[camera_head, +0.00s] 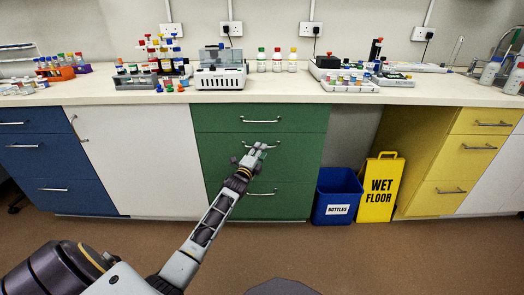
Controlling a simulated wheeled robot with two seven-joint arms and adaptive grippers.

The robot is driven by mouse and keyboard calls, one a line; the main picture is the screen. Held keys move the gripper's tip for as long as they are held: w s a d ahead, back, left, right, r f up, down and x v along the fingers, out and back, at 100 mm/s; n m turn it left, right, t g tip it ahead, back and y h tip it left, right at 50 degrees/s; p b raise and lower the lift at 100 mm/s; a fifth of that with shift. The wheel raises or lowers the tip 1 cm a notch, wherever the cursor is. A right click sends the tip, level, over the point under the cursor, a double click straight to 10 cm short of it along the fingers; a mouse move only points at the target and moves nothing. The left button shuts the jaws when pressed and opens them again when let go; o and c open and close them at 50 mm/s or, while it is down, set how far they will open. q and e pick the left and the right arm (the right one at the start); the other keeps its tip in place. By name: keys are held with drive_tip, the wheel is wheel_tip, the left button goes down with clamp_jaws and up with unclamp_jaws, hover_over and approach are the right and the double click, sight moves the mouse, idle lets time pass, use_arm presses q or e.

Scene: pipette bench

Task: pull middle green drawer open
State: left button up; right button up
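The green cabinet has three stacked drawers, all looking flush with its front. The middle green drawer (220,153) has a horizontal metal bar handle (271,146), partly hidden by my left gripper. My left gripper (259,152) reaches up from the lower left and overlaps this handle in the picture. Its fingertips are small, and I cannot tell whether they are shut or touch the handle. My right gripper is not in view.
A blue bottles bin (337,193) and a yellow wet floor sign (380,190) stand right of the green cabinet. Blue drawers (42,160) are at left, yellow drawers (465,160) at right. Lab items crowd the worktop (290,92). The brown floor in front is open.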

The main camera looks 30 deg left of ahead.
sight(261, 134)
use_arm(q)
drive_tip(key=shift+w+a+r+b, duration=0.1)
drive_tip(key=shift+w+b, duration=0.15)
drive_tip(key=shift+w, duration=0.45)
drive_tip(key=shift+w+a+r+b, duration=0.1)
drive_tip(key=shift+w+b, duration=0.1)
drive_tip(key=shift+w, duration=0.5)
clamp_jaws()
drive_tip(key=shift+f, duration=0.1)
